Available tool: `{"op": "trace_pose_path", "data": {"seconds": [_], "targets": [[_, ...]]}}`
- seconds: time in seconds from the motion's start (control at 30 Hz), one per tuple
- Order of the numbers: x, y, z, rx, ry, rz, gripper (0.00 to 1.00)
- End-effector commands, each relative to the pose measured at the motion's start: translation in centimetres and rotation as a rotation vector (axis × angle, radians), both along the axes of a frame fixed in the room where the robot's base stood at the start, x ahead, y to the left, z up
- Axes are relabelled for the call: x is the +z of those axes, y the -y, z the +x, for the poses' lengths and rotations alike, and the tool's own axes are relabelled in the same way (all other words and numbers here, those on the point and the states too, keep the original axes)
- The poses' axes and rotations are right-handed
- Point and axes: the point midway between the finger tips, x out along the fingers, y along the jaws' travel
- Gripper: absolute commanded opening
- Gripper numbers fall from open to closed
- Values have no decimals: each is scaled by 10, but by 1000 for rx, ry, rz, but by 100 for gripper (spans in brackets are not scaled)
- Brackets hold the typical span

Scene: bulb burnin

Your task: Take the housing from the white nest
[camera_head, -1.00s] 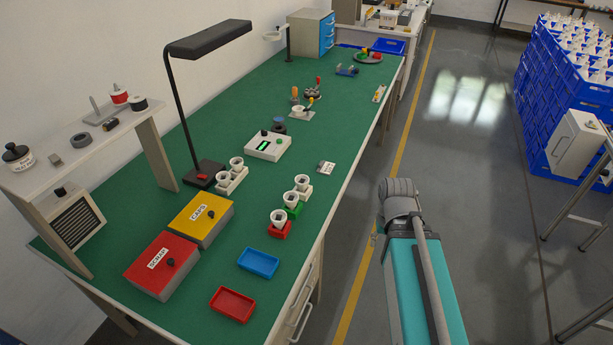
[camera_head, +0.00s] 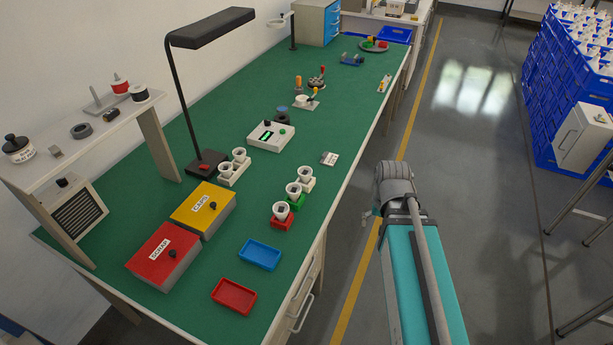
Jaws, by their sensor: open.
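A white cup-shaped housing (camera_head: 307,172) with a dark centre sits upright in the small white nest (camera_head: 308,186), the farthest of three nests in a row on the green bench. The green nest (camera_head: 297,203) and the red nest (camera_head: 275,224) are nearer in that row, each holding a similar housing. My arm shows at right, beside the bench over the floor, clear of the nests. My gripper cannot be made out; a small grey part of mine shows left of the arm, too little to identify.
A white double nest (camera_head: 228,181) holds two more housings near the lamp (camera_head: 204,168). A tester box (camera_head: 271,135), a small card (camera_head: 329,158), a blue tray (camera_head: 260,255) and a red tray (camera_head: 234,296) lie around the row. Blue crates (camera_head: 570,100) stand at right.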

Motion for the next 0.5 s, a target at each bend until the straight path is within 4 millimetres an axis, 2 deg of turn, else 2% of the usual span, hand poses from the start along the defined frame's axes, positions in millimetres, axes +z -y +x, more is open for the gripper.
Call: {"op": "trace_pose_path", "data": {"seconds": [0.27,0.5], "targets": [[15,-27,51,-269,0,0,100],[28,-60,100,-585,0,0,100]]}}
